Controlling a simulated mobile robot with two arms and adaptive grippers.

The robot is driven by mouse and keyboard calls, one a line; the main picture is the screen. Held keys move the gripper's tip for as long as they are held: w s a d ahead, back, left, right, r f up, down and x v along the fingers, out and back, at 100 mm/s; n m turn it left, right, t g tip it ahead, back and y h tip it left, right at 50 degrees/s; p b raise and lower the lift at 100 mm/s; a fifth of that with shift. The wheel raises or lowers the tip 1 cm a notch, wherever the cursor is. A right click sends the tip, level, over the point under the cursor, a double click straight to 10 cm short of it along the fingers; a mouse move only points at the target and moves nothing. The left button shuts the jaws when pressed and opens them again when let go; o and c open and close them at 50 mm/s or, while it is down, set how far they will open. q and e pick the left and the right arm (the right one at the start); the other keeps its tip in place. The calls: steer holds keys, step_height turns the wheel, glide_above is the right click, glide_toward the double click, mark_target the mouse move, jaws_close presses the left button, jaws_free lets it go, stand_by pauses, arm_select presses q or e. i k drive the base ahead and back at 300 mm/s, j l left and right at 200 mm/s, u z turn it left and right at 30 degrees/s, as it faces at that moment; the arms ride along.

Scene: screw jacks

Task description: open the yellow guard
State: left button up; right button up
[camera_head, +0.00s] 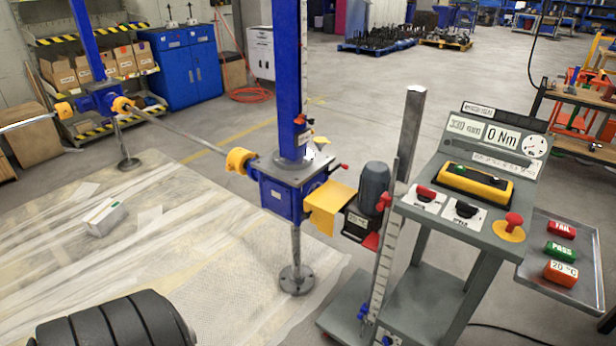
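The yellow guard (328,206) is a bent yellow sheet cover in the middle of the camera_head view. It sits between the blue screw jack gearbox (283,192) on its left and the grey motor (373,187) on its right. Its upper face slopes, and a flat side faces me. The coupling or shaft under it is hidden. I cannot tell from this view whether it is latched. A small red-tipped lever (341,167) shows just above and behind it.
A grey control console (470,200) with knobs and a red stop button (514,221) stands to the right. A tray (580,285) holds labelled blocks. A grey post (408,135) rises beside the motor. A white box (105,218) lies on the sheeted floor at left.

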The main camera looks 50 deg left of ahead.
mark_target(322, 205)
steer(key=u, duration=1.4)
